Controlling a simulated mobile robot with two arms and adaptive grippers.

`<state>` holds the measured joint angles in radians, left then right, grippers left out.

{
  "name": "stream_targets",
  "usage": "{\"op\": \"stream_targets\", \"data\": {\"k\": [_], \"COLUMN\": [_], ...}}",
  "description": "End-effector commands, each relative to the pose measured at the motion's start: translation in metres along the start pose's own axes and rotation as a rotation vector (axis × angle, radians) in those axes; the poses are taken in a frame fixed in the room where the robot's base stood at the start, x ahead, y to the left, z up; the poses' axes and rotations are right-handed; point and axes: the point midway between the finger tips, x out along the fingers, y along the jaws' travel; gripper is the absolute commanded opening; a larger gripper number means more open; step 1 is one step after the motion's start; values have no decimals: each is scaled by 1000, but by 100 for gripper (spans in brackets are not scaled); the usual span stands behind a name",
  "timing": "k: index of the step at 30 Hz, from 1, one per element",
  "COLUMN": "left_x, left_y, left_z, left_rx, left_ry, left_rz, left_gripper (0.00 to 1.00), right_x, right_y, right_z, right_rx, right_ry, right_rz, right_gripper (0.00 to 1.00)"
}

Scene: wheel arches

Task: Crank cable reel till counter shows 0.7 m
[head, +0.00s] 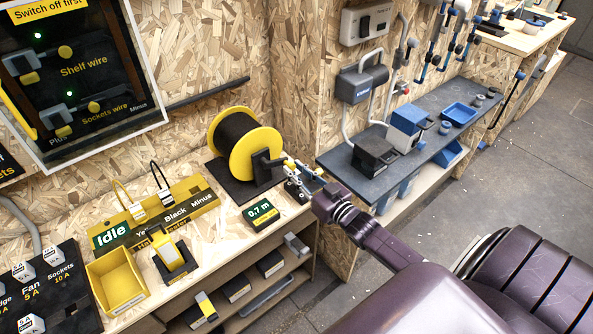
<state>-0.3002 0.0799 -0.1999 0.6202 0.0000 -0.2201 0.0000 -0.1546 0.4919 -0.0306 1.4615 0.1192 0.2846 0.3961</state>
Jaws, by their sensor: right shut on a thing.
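The cable reel (236,143) has yellow flanges and a dark winding, and stands on a black base on the wooden bench. Its dark crank (266,160) is on the right side of the reel. My right gripper (291,166) reaches in from the right and is shut at the crank's handle; the handle itself is mostly hidden by the fingers. The counter (262,212) lies on the bench in front of the reel and reads 0.7 m in green. My left gripper is not in view.
A switch panel (75,75) hangs behind. A dark shelf (452,117) with blue trays is at right.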

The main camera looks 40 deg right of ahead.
Motion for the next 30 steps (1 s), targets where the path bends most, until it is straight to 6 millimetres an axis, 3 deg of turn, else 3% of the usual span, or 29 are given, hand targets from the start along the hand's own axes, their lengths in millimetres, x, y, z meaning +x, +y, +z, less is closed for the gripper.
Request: {"op": "stream_targets", "data": {"k": [30], "left_x": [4], "left_y": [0], "left_z": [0], "left_rx": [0], "left_ry": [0], "left_rz": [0], "left_gripper": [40], "right_x": [0], "right_y": [-20], "right_z": [32], "right_rx": [651], "right_ry": [0], "right_rz": [1], "right_gripper": [0]}}
